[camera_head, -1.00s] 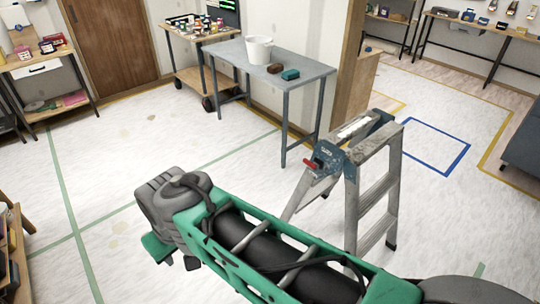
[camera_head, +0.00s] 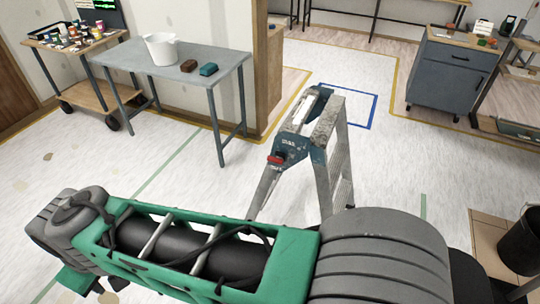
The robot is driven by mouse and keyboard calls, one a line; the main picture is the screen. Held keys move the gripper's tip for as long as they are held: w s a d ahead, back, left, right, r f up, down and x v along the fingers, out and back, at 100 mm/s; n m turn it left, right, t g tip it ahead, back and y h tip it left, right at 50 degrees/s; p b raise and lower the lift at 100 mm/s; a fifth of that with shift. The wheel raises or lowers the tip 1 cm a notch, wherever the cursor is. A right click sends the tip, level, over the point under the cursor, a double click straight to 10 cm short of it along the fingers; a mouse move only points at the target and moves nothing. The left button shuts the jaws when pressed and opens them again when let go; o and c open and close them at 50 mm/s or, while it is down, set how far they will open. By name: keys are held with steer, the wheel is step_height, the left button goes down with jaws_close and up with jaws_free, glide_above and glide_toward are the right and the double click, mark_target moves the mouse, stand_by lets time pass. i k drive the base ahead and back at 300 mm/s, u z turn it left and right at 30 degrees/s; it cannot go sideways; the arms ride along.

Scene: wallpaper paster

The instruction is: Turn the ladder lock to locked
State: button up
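A grey metal stepladder (camera_head: 335,165) with worn blue-grey top fittings stands upright on the floor in the middle of the view, with its legs spread. A small red lever (camera_head: 275,157), apparently the ladder lock, sits on the near left side of its top, on the blue hinge plate. Its exact turn is too small to tell. My green and grey arm crosses the lower part of the view, in front of the ladder, and hides the ladder's lower parts. My gripper's fingers do not show.
A grey table (camera_head: 185,65) holds a white bucket (camera_head: 161,48), a brown block (camera_head: 188,66) and a teal block (camera_head: 208,69), left of the ladder. A grey cabinet (camera_head: 445,80) stands at the back right. A black bin (camera_head: 522,240) is at the right edge. Floor left of the ladder is clear.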

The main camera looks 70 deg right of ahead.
mark_target(278, 160)
steer(key=z, duration=0.7)
steer(key=i, duration=0.85)
steer(key=z, duration=0.85)
